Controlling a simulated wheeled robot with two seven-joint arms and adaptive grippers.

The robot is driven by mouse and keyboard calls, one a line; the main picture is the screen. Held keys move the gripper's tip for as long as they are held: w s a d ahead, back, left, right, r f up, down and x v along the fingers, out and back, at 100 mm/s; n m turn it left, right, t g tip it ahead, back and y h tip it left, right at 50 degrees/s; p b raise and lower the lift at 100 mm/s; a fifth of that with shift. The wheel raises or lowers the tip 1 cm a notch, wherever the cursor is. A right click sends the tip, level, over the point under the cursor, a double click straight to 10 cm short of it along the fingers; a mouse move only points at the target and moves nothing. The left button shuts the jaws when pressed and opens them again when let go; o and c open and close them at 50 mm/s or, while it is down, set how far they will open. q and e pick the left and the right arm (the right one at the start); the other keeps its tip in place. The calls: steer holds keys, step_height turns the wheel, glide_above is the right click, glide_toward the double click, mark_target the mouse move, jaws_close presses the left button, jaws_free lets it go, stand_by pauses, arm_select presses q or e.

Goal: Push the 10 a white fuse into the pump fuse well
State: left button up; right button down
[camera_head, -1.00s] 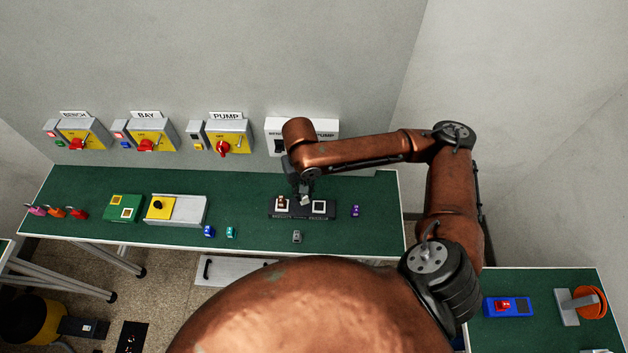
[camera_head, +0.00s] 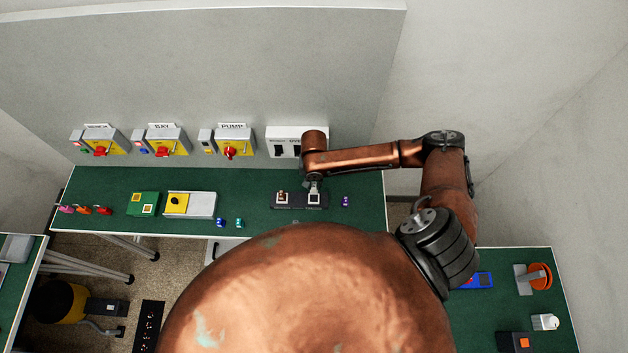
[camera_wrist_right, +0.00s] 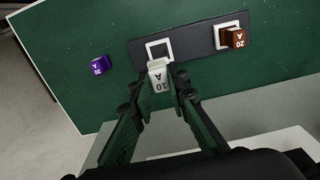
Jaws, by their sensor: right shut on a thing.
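The white 10 A fuse (camera_wrist_right: 159,78) is between the fingertips of my right gripper (camera_wrist_right: 161,88), which is shut on it. In the right wrist view the fuse is at the near edge of a white-framed square well (camera_wrist_right: 160,50), whose dark opening shows beyond it; I cannot tell whether they touch. This well is the right one on the dark fuse block (camera_head: 290,200) in the head view, where my right gripper (camera_head: 314,187) is directly over it. The block's lettering is too small to read there. My left gripper is out of view.
A brown 20 A fuse (camera_wrist_right: 235,38) stands in the block's other well. A purple 20 A fuse (camera_wrist_right: 99,65) lies on the green bench beside the block. Blue (camera_head: 221,223) and teal (camera_head: 239,223) fuses are further left. A white switch box (camera_head: 285,134) is behind.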

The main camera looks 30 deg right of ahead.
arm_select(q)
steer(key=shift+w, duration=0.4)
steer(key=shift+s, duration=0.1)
arm_select(e)
steer(key=shift+f, duration=0.1)
steer(key=shift+f, duration=0.45)
steer(key=shift+f+b, duration=0.35)
steer(key=shift+f, duration=0.3)
steer(key=shift+f+b, duration=0.7)
steer(key=shift+f, duration=1.45)
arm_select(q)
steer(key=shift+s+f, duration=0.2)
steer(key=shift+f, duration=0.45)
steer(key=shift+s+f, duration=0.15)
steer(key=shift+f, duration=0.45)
arm_select(e)
steer(key=shift+f, duration=0.5)
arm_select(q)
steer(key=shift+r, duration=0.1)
arm_select(e)
steer(key=shift+f, duration=0.15)
